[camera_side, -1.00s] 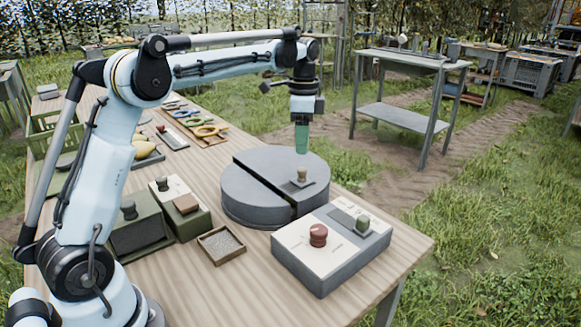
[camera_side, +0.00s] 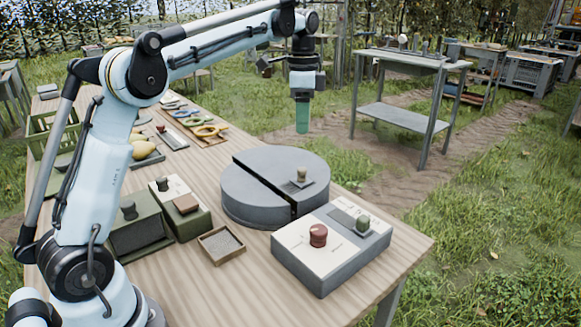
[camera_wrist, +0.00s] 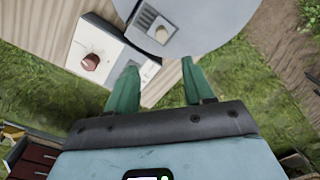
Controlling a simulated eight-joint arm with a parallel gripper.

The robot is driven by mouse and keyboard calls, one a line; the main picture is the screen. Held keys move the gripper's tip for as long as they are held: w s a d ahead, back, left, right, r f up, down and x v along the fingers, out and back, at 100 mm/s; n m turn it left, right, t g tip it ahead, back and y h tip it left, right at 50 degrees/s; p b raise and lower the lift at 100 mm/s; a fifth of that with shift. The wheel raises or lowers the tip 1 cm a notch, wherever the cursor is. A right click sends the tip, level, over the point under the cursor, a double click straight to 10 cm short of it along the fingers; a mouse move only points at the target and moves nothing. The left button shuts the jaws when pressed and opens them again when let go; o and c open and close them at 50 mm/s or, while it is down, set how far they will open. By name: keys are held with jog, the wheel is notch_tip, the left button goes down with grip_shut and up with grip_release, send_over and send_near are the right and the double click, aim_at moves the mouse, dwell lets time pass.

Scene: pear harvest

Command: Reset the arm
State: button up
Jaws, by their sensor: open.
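My gripper (camera_side: 302,116) hangs pointing down, in the side view above and beyond the far edge of the round grey disc. In the wrist view its two green fingers (camera_wrist: 155,88) are spread apart with nothing between them. The round grey disc (camera_side: 243,192) has a dark slot across it and a small plate with a tan knob (camera_side: 302,174). The control box (camera_side: 300,262) stands in front of it, with a red knob (camera_side: 318,235) and a green knob (camera_side: 362,224). The red knob also shows in the wrist view (camera_wrist: 90,62).
The wooden table (camera_side: 262,290) also bears a small tray (camera_side: 221,244), green boxes (camera_side: 141,229), a yellow pear (camera_side: 143,150) and looped-handle tools (camera_side: 209,130). A grey side table (camera_side: 412,120) stands on the grass behind. The air around my gripper is clear.

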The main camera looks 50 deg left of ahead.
jog(key=s+d+f+n+t, duration=0.3)
jog(key=s+d+f+n, duration=0.1)
jog(key=s, duration=0.5)
jog(key=s+d+f+n+t, duration=0.4)
jog(key=s+d+f, duration=0.1)
jog(key=s, duration=0.5)
jog(key=shift+d+f+n, duration=0.3)
jog(key=shift+d, duration=0.15)
dwell(1.1)
